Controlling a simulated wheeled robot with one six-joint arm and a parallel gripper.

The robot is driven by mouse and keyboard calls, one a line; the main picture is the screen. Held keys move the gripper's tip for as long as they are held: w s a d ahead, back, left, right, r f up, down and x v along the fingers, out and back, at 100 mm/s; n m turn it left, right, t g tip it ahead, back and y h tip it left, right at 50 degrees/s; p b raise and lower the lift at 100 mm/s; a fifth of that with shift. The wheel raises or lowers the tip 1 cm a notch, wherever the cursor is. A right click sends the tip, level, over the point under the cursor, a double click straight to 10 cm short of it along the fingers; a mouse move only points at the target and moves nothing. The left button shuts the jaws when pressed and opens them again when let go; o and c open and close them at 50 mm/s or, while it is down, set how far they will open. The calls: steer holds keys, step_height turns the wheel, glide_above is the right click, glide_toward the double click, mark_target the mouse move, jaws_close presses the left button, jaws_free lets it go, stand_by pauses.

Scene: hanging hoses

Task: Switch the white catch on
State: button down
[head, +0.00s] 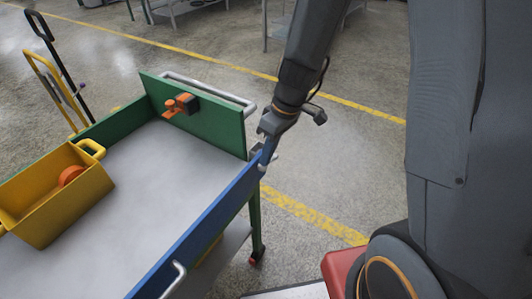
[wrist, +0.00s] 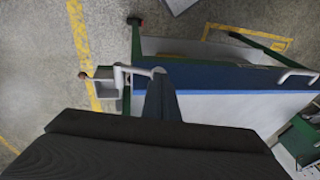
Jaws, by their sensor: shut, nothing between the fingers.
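A white catch (wrist: 121,76) shows in the wrist view as a bent light bar at the corner of the cart, by the end of the blue side wall (wrist: 230,78). Its bar runs close to the tips of my gripper (wrist: 160,74); I cannot tell whether they touch. In the head view my gripper (head: 265,162) points down at the corner where the blue wall meets the green end wall (head: 215,121). My gripper is shut and empty. There the catch is mostly hidden by my gripper, and its position is unclear.
An orange clamp-like part (head: 182,105) sits on the green wall, below a grey rail (head: 208,88). A yellow bin (head: 60,205) with an orange round thing (head: 71,175) stands on the grey cart top (head: 150,190). A pale handle (head: 175,279) is on the blue wall.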

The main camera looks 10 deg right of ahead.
steer(key=shift+s+a+f+b, duration=0.2)
steer(key=shift+f+b, duration=0.15)
steer(key=shift+b, duration=0.25)
steer(key=shift+s+a+f+b, duration=0.1)
steer(key=shift+a+f+b, duration=0.1)
steer(key=shift+f+b, duration=0.25)
steer(key=shift+s+a+f+b, duration=0.1)
steer(key=shift+s+a+b, duration=0.15)
steer(key=shift+b, duration=0.35)
steer(key=shift+s, duration=0.1)
step_height(320, 180, up, 14)
steer(key=s+p, duration=0.1)
steer(key=s, duration=0.2)
steer(key=s+d+f+m+h, duration=0.1)
steer(key=s+d+f+m, duration=0.1)
steer(key=d+f+m, duration=0.1)
steer(key=s+d+f+m+t+h, duration=0.1)
steer(key=s+d+f+m+h, duration=0.1)
steer(key=d+m, duration=0.4)
steer(key=shift+s+d+f, duration=0.4)
steer(key=shift+d+f, duration=0.5)
steer(key=shift+d, duration=0.25)
